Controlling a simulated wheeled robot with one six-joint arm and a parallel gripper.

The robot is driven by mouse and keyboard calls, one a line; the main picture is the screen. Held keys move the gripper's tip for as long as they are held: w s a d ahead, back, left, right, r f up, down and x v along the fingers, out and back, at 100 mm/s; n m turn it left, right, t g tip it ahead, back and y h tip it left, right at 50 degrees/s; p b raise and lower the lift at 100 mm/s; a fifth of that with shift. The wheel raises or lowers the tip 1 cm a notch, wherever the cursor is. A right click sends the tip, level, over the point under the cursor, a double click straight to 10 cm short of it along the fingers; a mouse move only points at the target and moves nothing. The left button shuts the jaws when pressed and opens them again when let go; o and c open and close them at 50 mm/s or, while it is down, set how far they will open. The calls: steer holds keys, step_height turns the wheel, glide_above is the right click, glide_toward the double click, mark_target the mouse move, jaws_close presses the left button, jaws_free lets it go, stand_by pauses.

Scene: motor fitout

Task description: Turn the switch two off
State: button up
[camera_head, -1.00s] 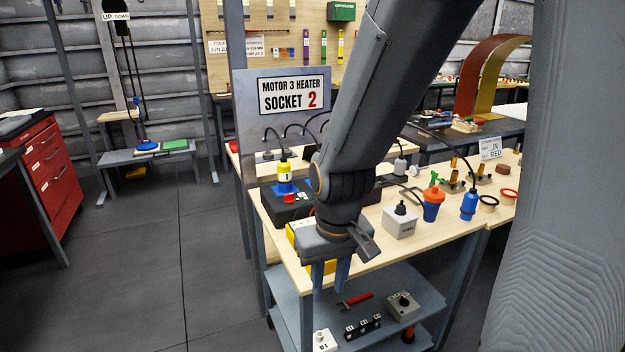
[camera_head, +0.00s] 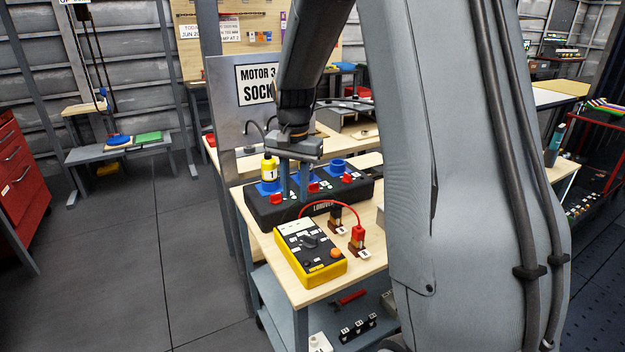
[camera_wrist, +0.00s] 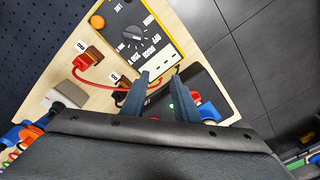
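A black switch box (camera_head: 262,214) stands on the wooden bench with blue sockets and several red switches along its top. The red switches show at the left (camera_head: 275,198), middle (camera_head: 314,187) and right (camera_head: 347,177); their numbers are too small to read. A yellow plug (camera_head: 269,169) sits in the left blue socket. My gripper (camera_head: 294,198) points down over the box, its blue fingers between the left and middle switches, apart and with nothing seen between them. In the wrist view, my gripper (camera_wrist: 158,80) shows a gap between its fingers, with a red switch (camera_wrist: 196,97) beside the right finger. Contact cannot be told.
A yellow multimeter (camera_head: 308,250) lies in front of the box. A red lead (camera_head: 330,203) runs to terminals beside it. A metal panel with a socket sign (camera_head: 257,84) stands behind. Open floor (camera_head: 150,250) lies left of the bench.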

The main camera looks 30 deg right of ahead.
mark_target(314, 183)
steer(key=w+d+m, duration=0.2)
steer(key=w+d, duration=0.1)
steer(key=w, duration=0.1)
steer(key=w+d+r+m, duration=0.1)
steer(key=w+d+m, duration=0.2)
steer(key=w+d, duration=0.1)
steer(key=w+d+m, duration=0.2)
steer(key=w+d, duration=0.1)
steer(key=w, duration=0.1)
steer(key=shift+d+r+m+g, duration=0.15)
steer(key=shift+d+m+g, duration=0.15)
steer(key=shift+d+m, duration=0.1)
steer(key=shift+w+d, duration=0.15)
steer(key=shift+d, duration=0.2)
steer(key=shift+d+m, duration=0.1)
steer(key=shift+m, duration=0.2)
steer(key=shift+w+f+p, duration=0.1)
steer(key=shift+f+p, duration=1.15)
steer(key=shift+f, duration=2.55)
jaws_close()
